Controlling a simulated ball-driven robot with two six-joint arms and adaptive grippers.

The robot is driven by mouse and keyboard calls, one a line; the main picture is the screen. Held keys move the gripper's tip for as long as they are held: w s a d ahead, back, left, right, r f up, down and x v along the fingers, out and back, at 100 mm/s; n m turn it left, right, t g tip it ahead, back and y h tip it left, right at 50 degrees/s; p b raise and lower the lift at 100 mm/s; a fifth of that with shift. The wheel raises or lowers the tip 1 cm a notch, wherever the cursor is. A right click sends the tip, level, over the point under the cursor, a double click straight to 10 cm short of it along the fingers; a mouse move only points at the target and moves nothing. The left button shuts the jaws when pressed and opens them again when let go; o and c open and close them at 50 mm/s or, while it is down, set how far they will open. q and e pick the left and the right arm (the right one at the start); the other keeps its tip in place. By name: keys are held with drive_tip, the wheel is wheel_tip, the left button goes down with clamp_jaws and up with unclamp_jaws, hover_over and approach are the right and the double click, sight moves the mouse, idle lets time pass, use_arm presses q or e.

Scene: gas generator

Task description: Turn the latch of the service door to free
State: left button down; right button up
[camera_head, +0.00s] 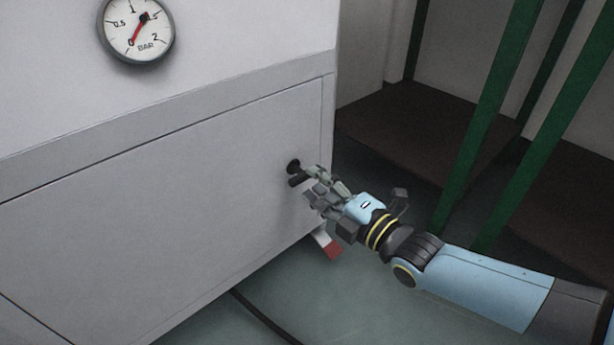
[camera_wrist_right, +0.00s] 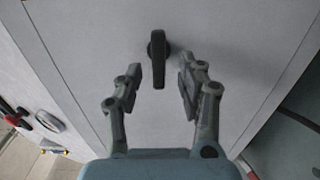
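The service door (camera_head: 160,215) is a flat grey panel on the front of the generator housing. Its latch (camera_head: 293,167) is a small black handle near the door's right edge. In the right wrist view the latch (camera_wrist_right: 157,58) hangs lengthwise in the picture, its lower part between my finger pads. My right gripper (camera_head: 307,182) is at the latch from the front right. In the wrist view its fingers (camera_wrist_right: 162,82) stand apart, with a gap visible on the right side of the latch. My left gripper is in neither view.
A round pressure gauge (camera_head: 137,30) sits on the housing above the door. Green posts (camera_head: 490,110) and a dark brown platform (camera_head: 400,135) stand to the right. A dark cable (camera_head: 265,318) lies on the floor. A red-tipped foot (camera_head: 328,245) shows below the housing.

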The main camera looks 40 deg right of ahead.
drive_tip(key=s, duration=0.8)
drive_tip(key=shift+d, duration=0.3)
drive_tip(key=shift+s, duration=0.1)
